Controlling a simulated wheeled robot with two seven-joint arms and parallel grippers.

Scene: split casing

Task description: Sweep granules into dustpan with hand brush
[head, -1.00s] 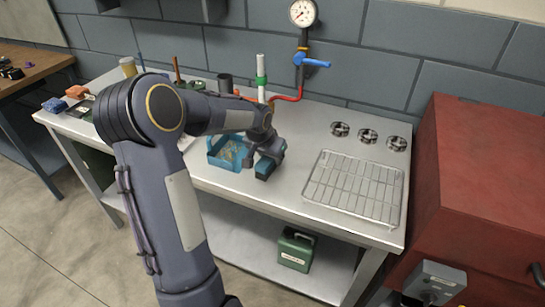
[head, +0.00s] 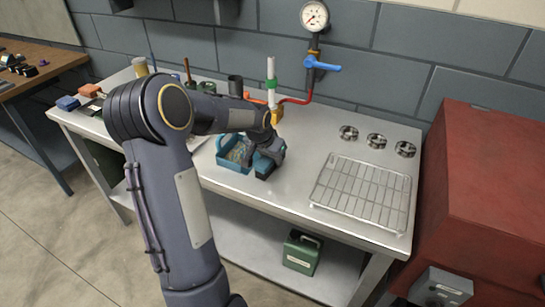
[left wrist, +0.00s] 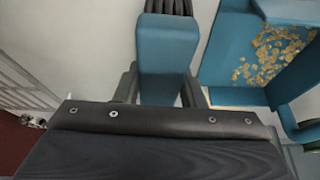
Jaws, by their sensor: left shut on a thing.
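The hand brush shows in the left wrist view with a blue block-like body (left wrist: 168,45) and dark bristles at its far end. My left gripper (head: 264,152) is shut on it, with a finger on each side, low over the workbench. The blue dustpan (left wrist: 228,50) lies just left of the brush in the head view and right of it in the wrist view, with a narrow gap between. Yellow granules (left wrist: 270,52) lie scattered on the dustpan's floor. My arm and gripper hide part of the brush in the head view. My right gripper is out of view.
A wire rack (head: 362,193) and several metal rings (head: 376,141) lie on the right of the workbench (head: 300,160). A red pipe with a blue valve handle (head: 322,64) stands behind. A red cabinet (head: 485,180) is at right, a green case (head: 302,252) on the lower shelf.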

